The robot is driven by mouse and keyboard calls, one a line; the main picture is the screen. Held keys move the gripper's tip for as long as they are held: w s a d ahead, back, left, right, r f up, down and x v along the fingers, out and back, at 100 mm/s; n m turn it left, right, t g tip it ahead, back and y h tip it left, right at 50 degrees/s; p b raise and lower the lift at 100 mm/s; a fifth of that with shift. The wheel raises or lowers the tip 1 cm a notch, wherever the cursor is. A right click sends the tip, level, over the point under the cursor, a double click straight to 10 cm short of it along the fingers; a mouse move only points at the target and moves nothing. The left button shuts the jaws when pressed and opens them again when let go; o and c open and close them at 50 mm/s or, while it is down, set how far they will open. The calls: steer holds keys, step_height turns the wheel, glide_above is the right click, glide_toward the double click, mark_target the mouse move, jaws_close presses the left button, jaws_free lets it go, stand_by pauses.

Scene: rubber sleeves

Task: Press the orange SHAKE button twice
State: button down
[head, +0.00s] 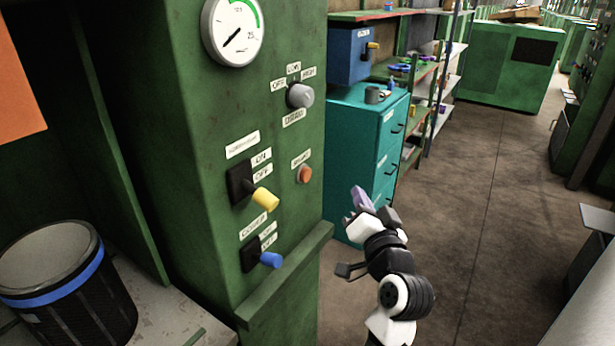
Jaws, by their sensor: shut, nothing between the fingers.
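The orange SHAKE button (305,174) is a small round button on the right part of the green machine's front panel, with a white label just above it. The label's text is too small to read surely. My gripper (361,198) is in front of the panel, to the right of the button and a little lower in the picture. Its light purple fingertips are shut and empty, pointing up and left. It looks apart from the button. Nothing hides the button.
On the panel (190,150) are a gauge (233,32), a grey knob (300,96), a yellow-handled switch (264,199) and a blue-handled switch (270,260). A green ledge (285,275) juts out below. A teal cabinet (358,135) stands behind my gripper.

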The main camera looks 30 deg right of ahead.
steer(key=shift+w, duration=0.1)
steer(key=w+a+p, duration=0.1)
steer(key=w+a, duration=0.2)
steer(key=w, duration=0.5)
steer(key=shift+a, duration=0.15)
steer(key=shift+w, duration=0.1)
stand_by(1.8)
steer(key=shift+w+a, duration=0.15)
steer(key=shift+w, duration=0.2)
steer(key=shift+w+a, duration=0.15)
steer(key=shift+w, duration=0.15)
stand_by(0.6)
steer(key=shift+s, duration=0.1)
steer(key=shift+s+d, duration=0.3)
steer(key=shift+s, duration=0.3)
steer(key=shift+s+d, duration=0.3)
steer(key=shift+s, duration=0.5)
steer(key=shift+s+d, duration=0.35)
steer(key=shift+s, duration=0.4)
steer(key=shift+s+d, duration=0.3)
steer(key=shift+s, duration=0.5)
